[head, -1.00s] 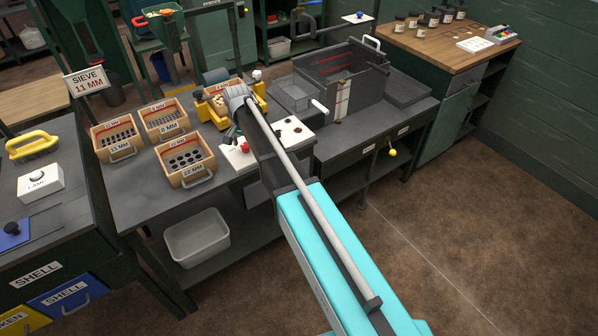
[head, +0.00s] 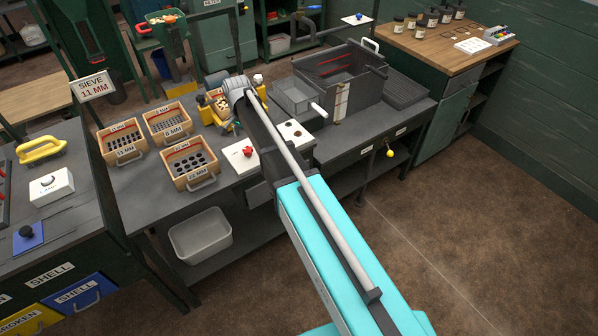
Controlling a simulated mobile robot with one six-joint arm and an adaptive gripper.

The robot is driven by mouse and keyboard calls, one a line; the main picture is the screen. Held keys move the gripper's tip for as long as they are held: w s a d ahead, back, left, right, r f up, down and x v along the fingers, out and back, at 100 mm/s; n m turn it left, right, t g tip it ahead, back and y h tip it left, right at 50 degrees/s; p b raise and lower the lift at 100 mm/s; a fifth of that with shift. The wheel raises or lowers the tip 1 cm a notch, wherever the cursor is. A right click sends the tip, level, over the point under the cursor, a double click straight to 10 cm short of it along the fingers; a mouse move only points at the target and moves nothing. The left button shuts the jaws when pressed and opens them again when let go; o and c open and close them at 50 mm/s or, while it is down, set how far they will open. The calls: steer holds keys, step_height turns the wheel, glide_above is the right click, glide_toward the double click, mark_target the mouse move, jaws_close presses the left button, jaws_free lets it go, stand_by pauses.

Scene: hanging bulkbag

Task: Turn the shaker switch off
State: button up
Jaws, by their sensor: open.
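A white box (head: 240,166) with a red knob (head: 248,152) stands on the dark bench, left of my arm; I take this for the shaker switch. Any lettering on it is too small to read. The yellow shaker frame (head: 224,128) behind it holds a wooden sieve with pale pieces (head: 219,102), partly hidden by my arm. My gripper (head: 236,127) hangs below my wrist, behind the red knob and apart from it. It is small and mostly hidden by my arm; it appears open and empty.
Wooden sieve boxes (head: 190,163) stand left of the switch box. A second white panel (head: 295,133) lies right of my arm. A grey tub (head: 200,236) sits on the lower shelf.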

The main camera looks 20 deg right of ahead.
mark_target(248, 150)
steer(key=shift+r+p, duration=4.05)
steer(key=shift+r, duration=0.35)
steer(key=s+d+f+n+b, duration=0.2)
steer(key=s+d+n, duration=0.1)
steer(key=s, duration=0.5)
steer(key=s+d+f+n+b, duration=0.1)
steer(key=s+d+n, duration=0.2)
steer(key=s, duration=0.5)
steer(key=s+d+f+n+b, duration=0.2)
steer(key=s+d, duration=0.3)
steer(key=s, duration=0.4)
steer(key=shift+d+f+n+b, duration=0.25)
steer(key=shift+f+n+b, duration=0.1)
steer(key=shift+n, duration=0.15)
